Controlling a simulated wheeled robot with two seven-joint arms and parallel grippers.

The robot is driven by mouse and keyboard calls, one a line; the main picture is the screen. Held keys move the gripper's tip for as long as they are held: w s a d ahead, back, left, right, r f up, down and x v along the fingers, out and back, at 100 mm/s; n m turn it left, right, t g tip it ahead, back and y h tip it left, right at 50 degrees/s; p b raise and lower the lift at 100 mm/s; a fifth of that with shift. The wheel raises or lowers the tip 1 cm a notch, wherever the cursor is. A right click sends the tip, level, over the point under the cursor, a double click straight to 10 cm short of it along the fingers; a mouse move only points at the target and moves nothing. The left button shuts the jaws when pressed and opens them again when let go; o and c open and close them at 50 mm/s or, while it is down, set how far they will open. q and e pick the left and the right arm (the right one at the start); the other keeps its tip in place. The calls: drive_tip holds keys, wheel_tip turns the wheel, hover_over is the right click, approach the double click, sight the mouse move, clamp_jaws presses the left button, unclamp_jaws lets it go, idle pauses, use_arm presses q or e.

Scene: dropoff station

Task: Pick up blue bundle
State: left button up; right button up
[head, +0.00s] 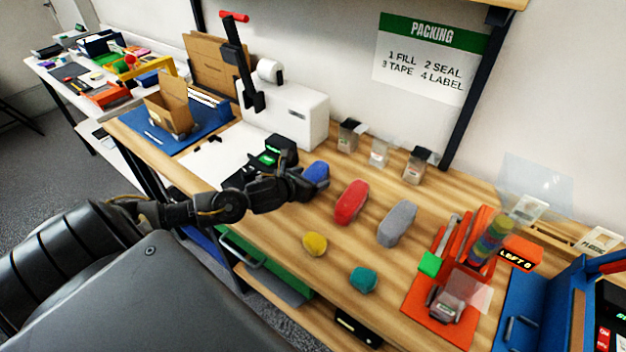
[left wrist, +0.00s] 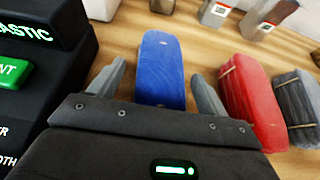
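The blue bundle (head: 317,172) lies on the wooden table at the tip of my left gripper (head: 300,186). In the left wrist view the blue bundle (left wrist: 160,72) lies lengthwise between the two fingers of my left gripper (left wrist: 160,88). The fingers are spread, with a gap visible on each side of the bundle. Part of the bundle's near end is hidden behind the gripper body. My right gripper is not in view.
A red bundle (head: 351,202) and a grey bundle (head: 397,223) lie to the right. A yellow piece (head: 314,244) and a teal piece (head: 363,280) lie nearer. A black device (head: 275,153) with green-lit labels stands close left of the gripper. Small dispensers (head: 348,136) stand behind.

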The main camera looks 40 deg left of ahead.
use_arm(q)
drive_tip(key=c, duration=1)
drive_tip(key=shift+c, duration=0.2)
drive_tip(key=shift+r, duration=0.1)
drive_tip(key=shift+w+r, duration=0.1)
drive_tip(key=shift+r, duration=0.55)
drive_tip(key=s+d+r, duration=0.1)
drive_tip(key=r, duration=0.1)
drive_tip(key=s+d+r, duration=0.1)
drive_tip(key=r, duration=0.1)
drive_tip(key=s+d+r, duration=0.1)
drive_tip(key=r, duration=0.2)
drive_tip(key=s+d+r+p, duration=0.4)
drive_tip(key=s+d+p, duration=0.1)
drive_tip(key=s+d, duration=0.1)
drive_tip(key=shift+s+d+r+p, duration=0.3)
drive_tip(key=shift+d, duration=0.3)
